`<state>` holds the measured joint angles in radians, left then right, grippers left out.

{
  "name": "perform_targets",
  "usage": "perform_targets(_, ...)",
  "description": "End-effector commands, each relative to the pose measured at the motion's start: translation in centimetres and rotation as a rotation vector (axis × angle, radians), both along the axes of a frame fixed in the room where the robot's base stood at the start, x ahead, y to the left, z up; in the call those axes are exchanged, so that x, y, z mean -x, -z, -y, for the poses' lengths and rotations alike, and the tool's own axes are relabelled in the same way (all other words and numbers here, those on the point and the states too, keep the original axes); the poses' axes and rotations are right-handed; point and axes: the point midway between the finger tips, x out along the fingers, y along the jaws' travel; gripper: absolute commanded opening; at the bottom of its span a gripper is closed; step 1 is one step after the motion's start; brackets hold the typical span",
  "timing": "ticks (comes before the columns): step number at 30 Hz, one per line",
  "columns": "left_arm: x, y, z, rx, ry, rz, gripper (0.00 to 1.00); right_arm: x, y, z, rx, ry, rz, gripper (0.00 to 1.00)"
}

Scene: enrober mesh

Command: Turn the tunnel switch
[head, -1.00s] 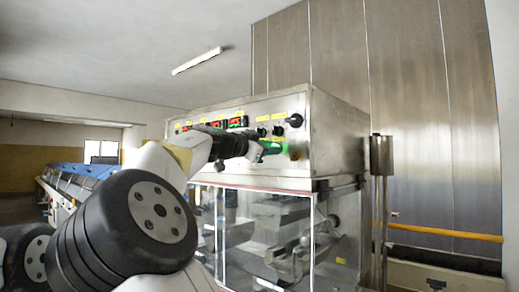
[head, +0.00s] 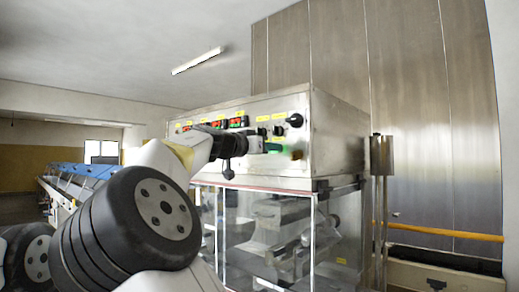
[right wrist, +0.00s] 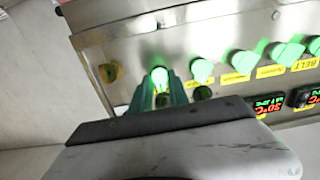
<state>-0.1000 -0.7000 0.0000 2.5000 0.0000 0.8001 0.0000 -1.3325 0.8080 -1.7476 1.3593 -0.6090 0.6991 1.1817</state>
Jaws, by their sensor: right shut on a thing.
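The control panel (head: 245,125) is the sloped metal front of a machine housing, with a row of knobs, yellow labels and red displays. My right gripper (head: 272,147) reaches its lower right part. In the right wrist view, its two dark green fingers (right wrist: 160,88) are shut on a switch knob (right wrist: 160,76) that looks bright green. The label of this knob cannot be read, so I cannot confirm that it is the tunnel switch. The fingers hide part of it. My left gripper is not in view.
Other green-looking knobs (right wrist: 243,62) sit beside the held one, one near a "BELT" label. A black knob (head: 295,120) sits at the panel's upper right. Below is a clear-walled enclosure (head: 265,235). A metal post (head: 380,200) stands to the right.

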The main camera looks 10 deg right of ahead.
Motion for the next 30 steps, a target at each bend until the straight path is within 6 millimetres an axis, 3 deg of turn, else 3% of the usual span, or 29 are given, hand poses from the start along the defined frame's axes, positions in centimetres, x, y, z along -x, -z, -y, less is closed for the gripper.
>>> perform_targets(15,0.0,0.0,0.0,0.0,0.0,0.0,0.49,-0.06,-0.03,-0.1,0.248,-0.002,-0.317,0.0)
perform_targets(30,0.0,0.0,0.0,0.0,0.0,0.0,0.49,-0.07,-0.02,-0.12,0.323,-0.002,-0.413,0.0)
